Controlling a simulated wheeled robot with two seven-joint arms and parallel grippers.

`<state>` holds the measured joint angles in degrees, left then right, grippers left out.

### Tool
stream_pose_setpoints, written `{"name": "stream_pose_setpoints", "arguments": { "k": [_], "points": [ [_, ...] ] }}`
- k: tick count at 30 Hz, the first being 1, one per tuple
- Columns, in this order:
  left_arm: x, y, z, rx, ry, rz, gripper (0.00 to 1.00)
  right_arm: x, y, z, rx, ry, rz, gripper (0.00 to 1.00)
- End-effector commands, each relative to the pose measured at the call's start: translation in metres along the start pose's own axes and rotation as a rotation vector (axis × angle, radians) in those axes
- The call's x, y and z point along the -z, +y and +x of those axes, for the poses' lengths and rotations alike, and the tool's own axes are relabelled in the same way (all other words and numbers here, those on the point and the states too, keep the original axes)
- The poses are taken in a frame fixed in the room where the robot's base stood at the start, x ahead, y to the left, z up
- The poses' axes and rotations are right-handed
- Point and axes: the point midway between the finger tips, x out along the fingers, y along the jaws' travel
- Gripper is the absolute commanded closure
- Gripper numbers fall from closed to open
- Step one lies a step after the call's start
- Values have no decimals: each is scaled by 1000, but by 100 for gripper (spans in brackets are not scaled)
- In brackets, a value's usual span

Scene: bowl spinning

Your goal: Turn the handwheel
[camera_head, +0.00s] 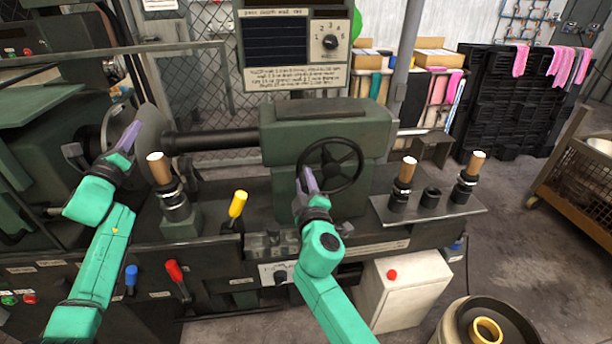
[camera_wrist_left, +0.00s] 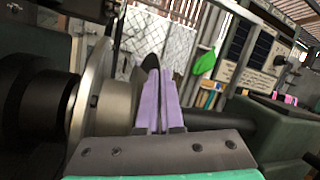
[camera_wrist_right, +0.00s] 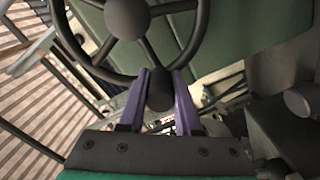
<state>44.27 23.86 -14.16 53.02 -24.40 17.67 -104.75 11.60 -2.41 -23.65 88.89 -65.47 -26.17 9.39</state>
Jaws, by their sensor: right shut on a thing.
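The handwheel (camera_head: 344,150) is a black spoked wheel on the front of the green tailstock housing (camera_head: 285,135). It also shows in the right wrist view (camera_wrist_right: 127,18). My right gripper (camera_head: 308,182) is at the wheel's lower left. Its purple fingers stand on both sides of the dark handle (camera_wrist_right: 160,90) at the rim and are shut on it. My left gripper (camera_head: 128,138) is beside the metal disc (camera_head: 152,125) on the left of the lathe. Its fingers (camera_wrist_left: 158,100) are close together with nothing visible between them.
A yellow lever (camera_head: 237,205), a red lever (camera_head: 175,272) and a blue lever (camera_head: 131,275) stand on the machine front. Wooden-topped tools stand on a plate (camera_head: 470,208) right of the wheel. A white box (camera_head: 408,285) stands below. A bin (camera_head: 460,325) stands at bottom right.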

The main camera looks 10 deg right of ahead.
Motion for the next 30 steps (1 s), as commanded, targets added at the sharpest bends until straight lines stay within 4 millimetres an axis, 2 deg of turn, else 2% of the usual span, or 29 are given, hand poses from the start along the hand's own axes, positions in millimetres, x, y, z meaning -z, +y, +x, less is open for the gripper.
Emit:
{"name": "stream_pose_setpoints", "arguments": {
  "k": [9, 25, 26, 27, 28, 30],
  "points": [
    [0, -3, 1, 8, 0, 0, 100, -6, -11, 0, 6, -1, -133, 100],
    [3, -7, 1, 17, 2, 0, 100, -6, -15, -1, 10, 6, -158, 100],
    [3, -7, 1, 17, 2, 0, 100, -6, -15, -1, 10, 6, -158, 60],
    [3, -7, 1, 17, 2, 0, 100, -6, -15, -1, 10, 6, -158, 45],
    [3, -7, 1, 17, 2, 0, 100, -6, -15, -1, 10, 6, -158, 38],
    [3, -7, 1, 16, 2, 0, 100, -6, -14, -1, 8, 5, -157, 38]
  ]
}}
